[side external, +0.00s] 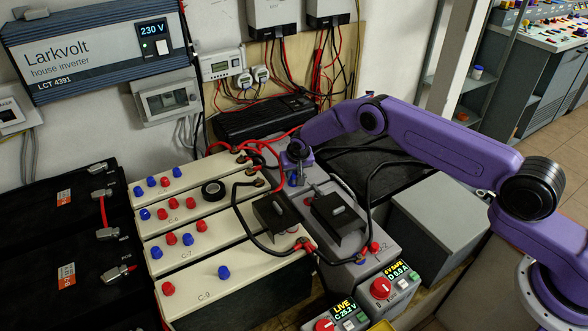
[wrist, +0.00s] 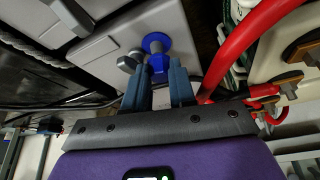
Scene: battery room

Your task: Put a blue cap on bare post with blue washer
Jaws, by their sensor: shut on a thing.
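My gripper (wrist: 157,76) is shut on a blue cap (wrist: 158,64), which shows between the two fingertips in the wrist view. A blue washer (wrist: 154,37) lies just beyond the cap on a grey battery top. The cap overlaps the washer's near edge in this view, so I cannot tell whether they touch. A silver bolt-like piece (wrist: 130,62) is just left of the cap. In the side view my gripper (side external: 297,168) points down over the far end of the grey battery, with a bit of blue below it; the post there is mostly hidden.
A thick red cable (wrist: 232,50) runs close to the right finger. Cream batteries (side external: 205,200) carry several red and blue caps, including a blue cap (side external: 223,272) at the front. Black covers with handles (side external: 338,217) and black cables stand in front of my gripper.

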